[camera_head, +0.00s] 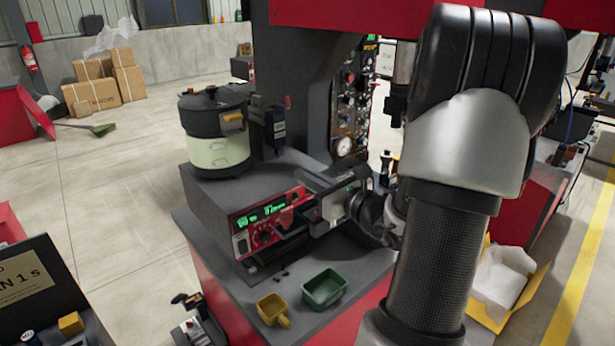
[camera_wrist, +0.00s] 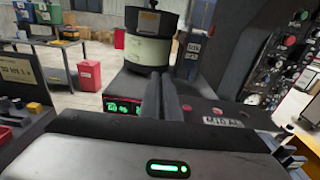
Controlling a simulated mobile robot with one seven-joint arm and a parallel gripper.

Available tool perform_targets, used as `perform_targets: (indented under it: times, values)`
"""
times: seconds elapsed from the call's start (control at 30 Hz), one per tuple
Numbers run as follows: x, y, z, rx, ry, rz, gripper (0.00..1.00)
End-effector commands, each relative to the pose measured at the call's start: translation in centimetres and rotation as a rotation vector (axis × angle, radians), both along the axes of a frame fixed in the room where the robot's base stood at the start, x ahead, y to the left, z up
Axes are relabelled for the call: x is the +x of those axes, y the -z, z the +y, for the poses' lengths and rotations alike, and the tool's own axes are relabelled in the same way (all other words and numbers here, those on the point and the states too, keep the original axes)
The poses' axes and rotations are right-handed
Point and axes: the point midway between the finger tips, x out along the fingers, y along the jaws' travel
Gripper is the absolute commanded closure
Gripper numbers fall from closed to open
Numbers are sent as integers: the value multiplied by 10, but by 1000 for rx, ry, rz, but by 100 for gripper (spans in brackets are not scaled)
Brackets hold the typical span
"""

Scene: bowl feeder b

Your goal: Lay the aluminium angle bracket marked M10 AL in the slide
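The angle bracket (camera_wrist: 203,110) shows in the wrist view as a dark grey plate with holes and a pale label reading M10 AL. It lies just right of the fingers of my gripper (camera_wrist: 159,97). The two dark fingers are close together and look shut on the bracket's upright leg, which is mostly hidden between them. In the head view my gripper (camera_head: 298,218) is in front of the grey feeder housing, with a dark plate (camera_head: 328,180) beside it. I cannot clearly make out the slide; my gripper and arm cover part of the housing.
The bowl feeder (camera_head: 219,152) stands on the housing, above a red panel with green digits (camera_head: 262,215). A yellow scoop (camera_head: 272,308) and a green bin (camera_head: 325,288) sit on the bench in front. A dark column with a gauge (camera_head: 343,146) rises behind.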

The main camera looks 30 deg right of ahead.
Motion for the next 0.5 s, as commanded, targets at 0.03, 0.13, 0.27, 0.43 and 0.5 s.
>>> perform_targets:
  times: [0.03,0.13,0.27,0.43,0.5]
  values:
    - [0,5,0,0,0,-1,100]
    - [0,14,0,0,0,-1,100]
    - [0,26,0,0,0,-1,100]
    - [0,43,0,0,-1,0,100]
    - [0,48,0,0,-1,0,100]
